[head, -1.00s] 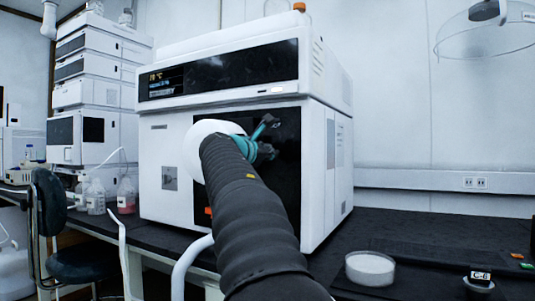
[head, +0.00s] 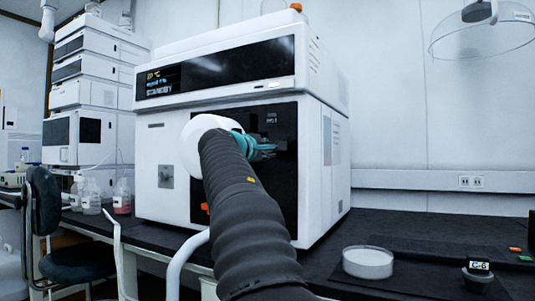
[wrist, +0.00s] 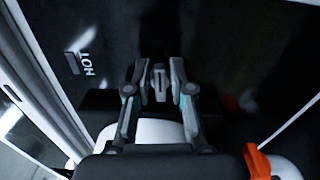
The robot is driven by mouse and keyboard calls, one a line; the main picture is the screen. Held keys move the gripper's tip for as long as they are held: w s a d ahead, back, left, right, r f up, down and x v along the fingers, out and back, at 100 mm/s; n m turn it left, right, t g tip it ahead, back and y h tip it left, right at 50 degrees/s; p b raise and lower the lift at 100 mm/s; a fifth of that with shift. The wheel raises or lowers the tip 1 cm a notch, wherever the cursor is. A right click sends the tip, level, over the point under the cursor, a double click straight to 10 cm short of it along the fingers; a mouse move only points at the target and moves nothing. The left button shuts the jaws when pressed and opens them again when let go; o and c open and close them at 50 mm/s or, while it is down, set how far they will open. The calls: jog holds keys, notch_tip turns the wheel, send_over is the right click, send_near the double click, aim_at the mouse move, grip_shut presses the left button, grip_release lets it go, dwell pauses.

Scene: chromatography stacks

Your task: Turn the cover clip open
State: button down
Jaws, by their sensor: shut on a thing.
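The cover clip (wrist: 159,84) is a small grey upright piece with a slot, on the dark front panel (wrist: 240,45) of the white instrument. In the wrist view my gripper (wrist: 158,80) has one grey finger on each side of the clip and is shut on it. In the head view my gripper (head: 268,151) is at the dark panel, its fingers lying roughly level and pointing right. There the clip is hard to make out behind the fingers. How far the clip is turned cannot be told.
The white instrument (head: 165,215) stands on a black bench. An orange part (wrist: 257,160) shows low in the wrist view. A "HOT" label (wrist: 82,62) is on the panel. A clear round dish (head: 368,263) and a small C-6 labelled item (head: 478,274) stand at right.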

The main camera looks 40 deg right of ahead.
jog(key=shift+f+m, duration=0.1)
jog(key=shift+m, duration=0.5)
jog(key=c, duration=1.2)
grip_release()
jog(key=v, duration=1.2)
